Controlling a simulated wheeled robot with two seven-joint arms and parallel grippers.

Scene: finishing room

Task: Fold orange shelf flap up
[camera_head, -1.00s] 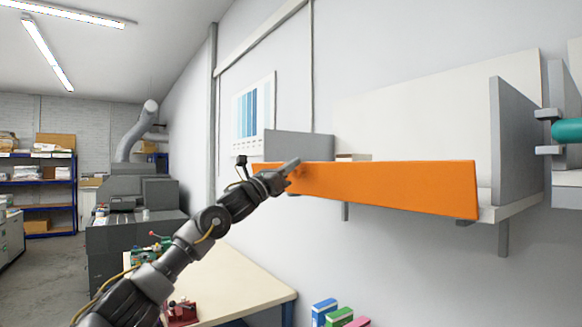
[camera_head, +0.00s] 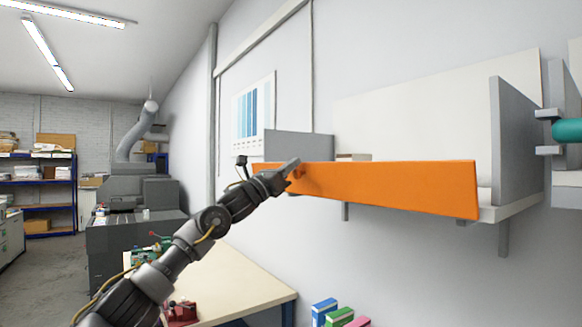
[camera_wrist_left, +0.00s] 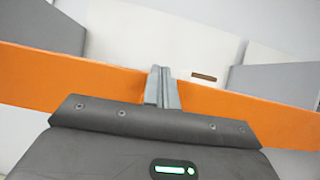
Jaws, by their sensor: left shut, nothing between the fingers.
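The orange shelf flap (camera_head: 390,187) stands upright along the front edge of the wall shelf, between two grey side panels. It also crosses the left wrist view (camera_wrist_left: 60,80) as a slanted orange band. My left gripper (camera_head: 292,166) is at the flap's left end, in front of its face and near its top edge. In the left wrist view the fingers (camera_wrist_left: 161,88) are together with nothing between them and overlap the flap. I cannot tell whether they touch it. My right gripper is not in view.
The grey side panels (camera_head: 298,146) and (camera_head: 509,135) bound the shelf. A teal cylinder (camera_head: 566,130) is at the far right. Below are a workbench (camera_head: 240,285) and several coloured boxes (camera_head: 338,315). Open air lies in front of the flap.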

